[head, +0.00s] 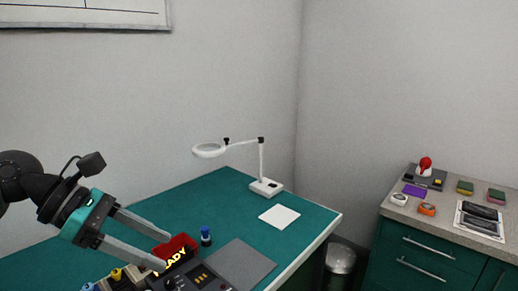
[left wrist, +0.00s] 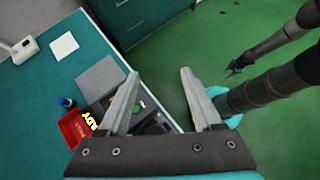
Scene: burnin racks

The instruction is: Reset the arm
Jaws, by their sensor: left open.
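My left gripper (head: 163,251) comes in from the left in the head view, with its two grey fingers spread apart. It is above the near part of the green bench (head: 205,188), by a red bin (head: 178,246) and a dark device (head: 190,278). Nothing is between its fingers. In the left wrist view the gripper (left wrist: 160,74) shows open and empty over the bench edge and the floor. My right arm shows at the right of that view, with a teal part (left wrist: 226,102) partly behind a left finger; its jaw state is unclear.
A white magnifier lamp (head: 265,186) and white sheet (head: 279,216) are on the bench, with a grey mat (head: 246,262) nearer. A bin (head: 339,264) stands between the bench and a drawer cabinet (head: 424,255) at right.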

